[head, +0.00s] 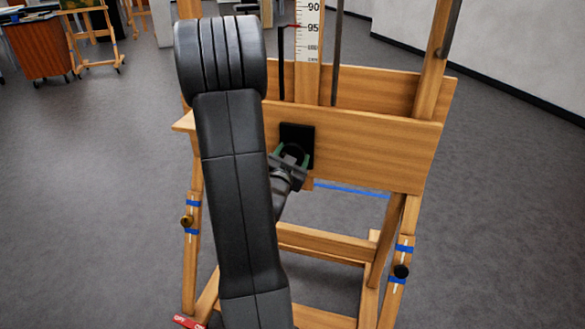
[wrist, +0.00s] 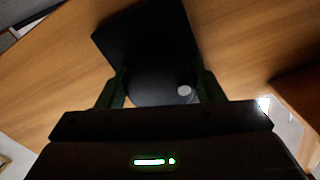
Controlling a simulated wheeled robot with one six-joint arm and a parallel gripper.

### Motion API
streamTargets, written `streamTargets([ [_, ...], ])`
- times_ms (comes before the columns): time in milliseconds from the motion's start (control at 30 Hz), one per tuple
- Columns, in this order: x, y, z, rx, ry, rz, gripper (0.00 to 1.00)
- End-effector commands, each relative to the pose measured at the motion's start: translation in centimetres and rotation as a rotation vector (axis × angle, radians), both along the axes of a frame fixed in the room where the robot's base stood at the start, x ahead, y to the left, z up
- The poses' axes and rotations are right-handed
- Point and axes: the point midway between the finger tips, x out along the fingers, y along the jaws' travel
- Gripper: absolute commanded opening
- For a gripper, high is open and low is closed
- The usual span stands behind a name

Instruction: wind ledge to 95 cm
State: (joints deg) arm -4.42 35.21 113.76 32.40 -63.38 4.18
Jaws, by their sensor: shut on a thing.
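The ledge (head: 370,150) is a wide wooden board across the front of an easel. A black square plate (head: 297,135) on its face carries a round black knob, also seen in the wrist view (wrist: 155,90) with a pale dot near its right side. My gripper (head: 291,158) is shut on the knob, one finger on each side; in the wrist view its fingers (wrist: 162,86) flank the knob. A small red pointer (head: 293,26) sits at about the 95 mark.
My arm hides the ledge's left part. The easel's legs (head: 393,235) carry blue bands and dark knobs (head: 401,271). A red tag (head: 187,321) lies low at left. Other easels (head: 95,40) and a brown cabinet (head: 38,48) stand far back. Grey floor at right is clear.

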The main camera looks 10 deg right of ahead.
Motion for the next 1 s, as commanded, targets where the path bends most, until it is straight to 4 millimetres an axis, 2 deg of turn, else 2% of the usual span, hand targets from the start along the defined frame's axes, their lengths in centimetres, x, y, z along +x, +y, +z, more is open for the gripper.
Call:
streamTargets([
  [33, 0.03, 0.01, -0.48, 0.028, -0.018, 0.0, 0.38],
  [400, 0.04, 0.07, -0.14, 0.185, -0.087, 0.0, 0.38],
  [967, 0.06, 0.07, 0.13, 0.213, -0.1, 0.0, 0.38],
  [1000, 0.06, 0.07, 0.13, 0.213, -0.1, 0.0, 0.69],
])
